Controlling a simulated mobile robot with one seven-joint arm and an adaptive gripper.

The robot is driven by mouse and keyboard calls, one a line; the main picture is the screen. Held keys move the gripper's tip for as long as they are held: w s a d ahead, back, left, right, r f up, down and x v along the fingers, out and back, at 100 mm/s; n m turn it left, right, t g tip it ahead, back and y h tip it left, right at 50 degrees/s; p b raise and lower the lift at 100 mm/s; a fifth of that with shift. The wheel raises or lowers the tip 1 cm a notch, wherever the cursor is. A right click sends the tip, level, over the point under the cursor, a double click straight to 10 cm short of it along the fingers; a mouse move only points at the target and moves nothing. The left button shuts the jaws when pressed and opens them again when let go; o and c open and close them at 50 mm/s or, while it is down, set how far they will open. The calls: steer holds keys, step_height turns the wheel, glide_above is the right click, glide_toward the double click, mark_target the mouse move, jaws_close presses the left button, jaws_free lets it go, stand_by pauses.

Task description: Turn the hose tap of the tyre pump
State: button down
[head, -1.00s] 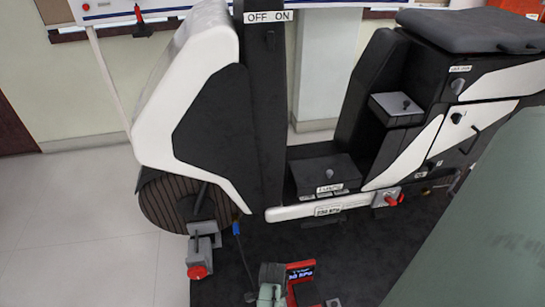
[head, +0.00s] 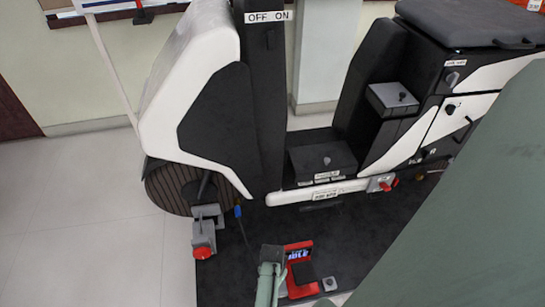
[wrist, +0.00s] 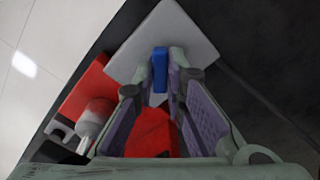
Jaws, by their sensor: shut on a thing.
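The tyre pump (head: 301,288) is a red unit with a small lit display on the dark mat, at the bottom of the head view. Its red body (wrist: 88,88) also shows in the wrist view, beside a light grey plate (wrist: 190,32). A small blue lever, which looks like the hose tap (wrist: 160,72), stands over the plate's lower edge. My gripper (wrist: 161,66) is shut on this blue lever, one fingertip on each side. In the head view my gripper (head: 271,254) is at the pump's left side and hides the tap.
A white and black scooter (head: 210,120) stands behind the pump. A hose with a blue end (head: 238,211) hangs by its front wheel (head: 172,188). Pale floor (head: 80,220) is clear at left. My arm covers the right.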

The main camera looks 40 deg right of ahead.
steer(key=shift+n, duration=0.6)
steer(key=c, duration=1.6)
jaws_free()
steer(key=shift+c, duration=0.2)
step_height(320, 180, up, 12)
